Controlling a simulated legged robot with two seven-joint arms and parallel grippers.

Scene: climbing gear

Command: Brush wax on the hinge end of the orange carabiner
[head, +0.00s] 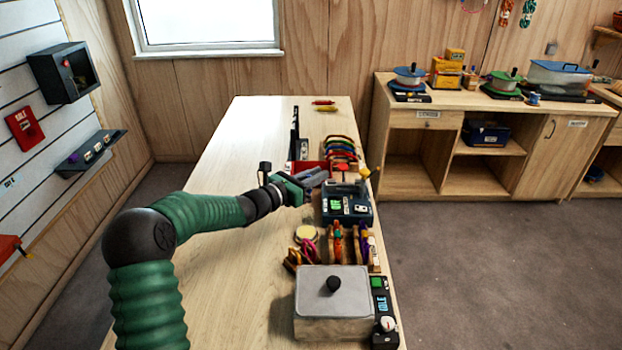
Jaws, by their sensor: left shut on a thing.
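My left gripper (318,178) reaches in from the left over the bench, just above and behind a dark device with a lit panel. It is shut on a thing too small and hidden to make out. A round tin with a pale yellow top (306,232), which looks like wax, sits nearer on the bench. Several coloured carabiners hang in a wooden rack (364,250) beside it. An orange one (338,242) seems to be among them, but its hinge end is not clear. No brush can be told apart. My right gripper is not in view.
A lidded metal box (334,302) stands at the near right of the bench, beside a panel reading IDLE (380,300). The dark device (347,204) is behind the rack. More coloured gear (341,148) stands by a red tray. The bench's left side is clear.

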